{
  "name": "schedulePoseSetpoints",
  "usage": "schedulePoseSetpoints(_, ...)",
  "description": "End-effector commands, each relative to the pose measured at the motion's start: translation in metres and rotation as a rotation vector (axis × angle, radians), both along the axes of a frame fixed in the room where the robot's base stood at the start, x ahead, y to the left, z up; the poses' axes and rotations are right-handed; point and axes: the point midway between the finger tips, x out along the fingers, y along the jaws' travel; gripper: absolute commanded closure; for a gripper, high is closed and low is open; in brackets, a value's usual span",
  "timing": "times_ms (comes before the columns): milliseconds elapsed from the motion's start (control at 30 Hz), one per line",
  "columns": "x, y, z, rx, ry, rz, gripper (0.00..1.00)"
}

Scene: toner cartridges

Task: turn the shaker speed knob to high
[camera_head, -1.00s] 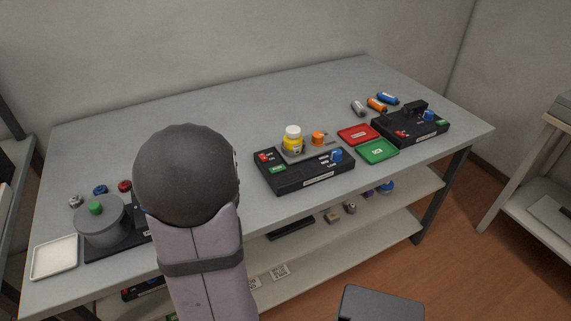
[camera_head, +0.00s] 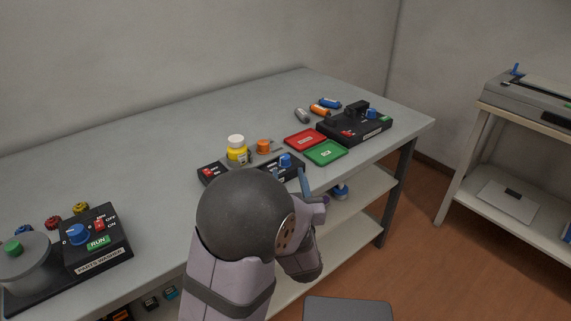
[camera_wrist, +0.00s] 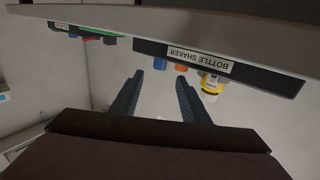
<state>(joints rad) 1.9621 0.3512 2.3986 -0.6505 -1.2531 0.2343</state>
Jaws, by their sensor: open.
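The bottle shaker is a black box with a label (camera_wrist: 198,59) reading "BOTTLE SHAKER", seen upside down in the wrist view. Its blue speed knob (camera_head: 285,160) is at the right end of the box and also shows in the wrist view (camera_wrist: 159,64). A yellow bottle with a white cap (camera_head: 237,152) stands on the shaker, beside an orange knob-like part (camera_head: 263,146). My gripper (camera_wrist: 154,80) is open and empty, its two blue fingers apart and pointing toward the shaker's front. In the head view my arm hides much of the shaker's front.
A red tray (camera_head: 306,140) and a green tray (camera_head: 325,152) lie right of the shaker. Beyond them is another black device (camera_head: 355,124) with a blue knob. A parts washer (camera_head: 97,240) is at the left. The table's front edge (camera_wrist: 230,14) is close to my gripper.

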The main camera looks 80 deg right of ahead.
Motion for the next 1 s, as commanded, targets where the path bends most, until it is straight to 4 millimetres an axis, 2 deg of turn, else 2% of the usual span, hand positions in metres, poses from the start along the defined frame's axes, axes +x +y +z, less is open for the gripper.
schedulePoseSetpoints(167,0.002,-0.008,0.001,0.001,0.000,0.002,0.58)
schedulePoseSetpoints(700,0.015,-0.066,0.000,0.000,0.001,0.005,0.58)
schedulePoseSetpoints(1000,0.016,-0.071,0.000,0.000,0.001,0.004,0.58)
